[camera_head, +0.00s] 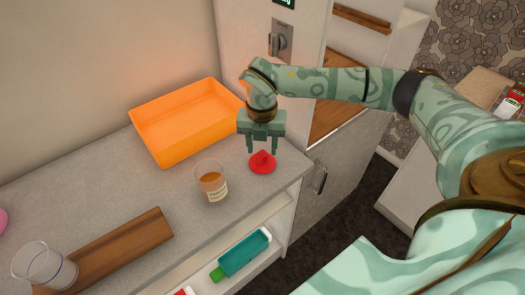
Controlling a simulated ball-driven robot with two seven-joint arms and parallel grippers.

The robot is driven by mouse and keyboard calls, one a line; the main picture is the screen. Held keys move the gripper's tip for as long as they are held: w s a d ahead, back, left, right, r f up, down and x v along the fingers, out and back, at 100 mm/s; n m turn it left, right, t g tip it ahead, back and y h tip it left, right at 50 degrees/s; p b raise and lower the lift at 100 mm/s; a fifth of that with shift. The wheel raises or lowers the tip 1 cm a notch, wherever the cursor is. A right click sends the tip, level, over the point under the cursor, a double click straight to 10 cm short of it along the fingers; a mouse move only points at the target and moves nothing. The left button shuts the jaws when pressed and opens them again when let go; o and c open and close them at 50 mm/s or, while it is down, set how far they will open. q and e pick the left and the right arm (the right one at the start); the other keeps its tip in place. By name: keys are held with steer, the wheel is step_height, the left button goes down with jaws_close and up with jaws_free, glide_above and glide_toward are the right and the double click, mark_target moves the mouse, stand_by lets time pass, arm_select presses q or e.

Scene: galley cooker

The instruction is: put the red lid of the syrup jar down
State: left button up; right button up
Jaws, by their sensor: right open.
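The red lid (262,163) lies on the grey counter near its right end, its knob pointing up. The syrup jar (212,183), clear with amber syrup and a label, stands open on the counter to the left of the lid. My right gripper (262,147) points down just above the lid, its two fingers apart on either side of the knob's top; whether they touch it is hard to tell. My left gripper is not in view.
An orange tray (188,122) stands behind the jar. A wooden board (125,244) and a clear glass (42,266) are at the lower left. A teal bottle (243,254) lies on the shelf below. The counter (100,190) is bare between tray and board.

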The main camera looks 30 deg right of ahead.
mark_target(262, 153)
step_height(262, 153, up, 9)
steer(key=p, duration=0.1)
steer(key=shift+f, duration=0.15)
stand_by(0.4)
